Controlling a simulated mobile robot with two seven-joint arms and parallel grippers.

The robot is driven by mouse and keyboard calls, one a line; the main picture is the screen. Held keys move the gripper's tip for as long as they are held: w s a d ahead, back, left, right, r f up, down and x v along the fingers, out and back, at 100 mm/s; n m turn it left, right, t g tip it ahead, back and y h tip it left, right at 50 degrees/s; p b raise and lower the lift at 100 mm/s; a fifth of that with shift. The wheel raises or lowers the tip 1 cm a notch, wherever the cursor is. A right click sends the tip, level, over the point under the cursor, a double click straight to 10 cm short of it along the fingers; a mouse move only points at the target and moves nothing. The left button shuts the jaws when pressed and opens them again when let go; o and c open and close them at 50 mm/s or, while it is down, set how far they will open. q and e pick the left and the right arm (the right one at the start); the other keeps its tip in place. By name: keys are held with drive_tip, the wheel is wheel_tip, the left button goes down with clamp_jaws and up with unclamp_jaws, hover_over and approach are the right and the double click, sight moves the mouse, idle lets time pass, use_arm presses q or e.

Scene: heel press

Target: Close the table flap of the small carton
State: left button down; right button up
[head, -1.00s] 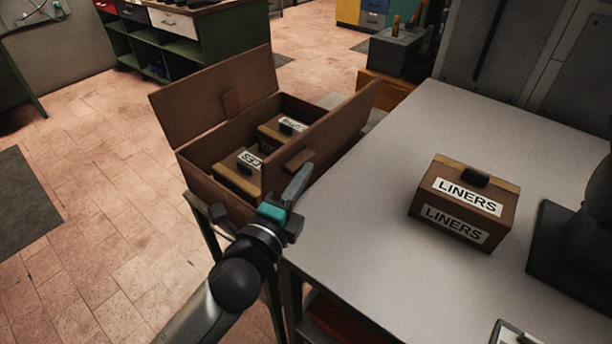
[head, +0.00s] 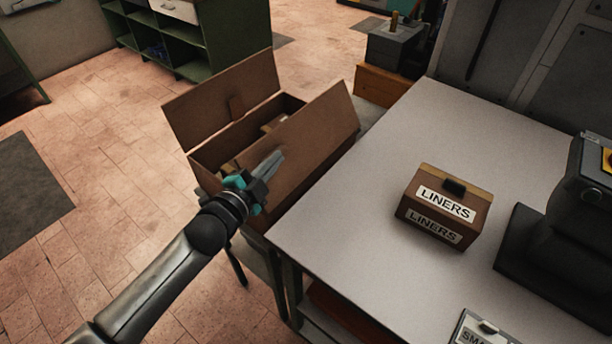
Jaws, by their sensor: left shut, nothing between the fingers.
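The small carton is an open brown box (head: 279,107) beside the table's left edge. Its table flap (head: 318,125), on the side by the table, stands raised and leans over the opening, hiding much of the inside. The far flap (head: 222,98) stands open, tilted outward, with a small tab on it. My left gripper (head: 272,162) is shut and empty, with its fingers at the outer face of the table flap near its near end. Whether they touch it is hard to tell. My right gripper is not in view.
A green shelf unit (head: 165,40) stands behind. The table between carton and LINERS box is clear.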

sight(259, 157)
use_arm(q)
drive_tip(key=w+a+n, duration=0.1)
drive_tip(key=w+a+f+n+g+p, duration=0.1)
drive_tip(key=a+n, duration=0.1)
drive_tip(key=shift+w+a+h, duration=0.2)
drive_tip(key=shift+h, duration=0.1)
drive_tip(key=w+a+f+n+b, duration=0.1)
drive_tip(key=w+a+f+n+g+h+b, duration=0.1)
drive_tip(key=a+f+n, duration=0.1)
drive_tip(key=shift+w+n, duration=0.1)
drive_tip(key=shift+n, duration=0.2)
drive_tip(key=shift+w+a+f+b, duration=0.3)
drive_tip(key=shift+a+f+b, duration=0.05)
drive_tip(key=shift+f+b, duration=0.35)
drive_tip(key=shift+w+a+f+b, duration=0.25)
drive_tip(key=shift+a+f+b, duration=0.1)
drive_tip(key=shift+f+b, duration=0.35)
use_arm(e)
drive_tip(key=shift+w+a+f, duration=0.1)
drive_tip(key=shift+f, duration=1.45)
use_arm(q)
drive_tip(key=shift+r, duration=0.1)
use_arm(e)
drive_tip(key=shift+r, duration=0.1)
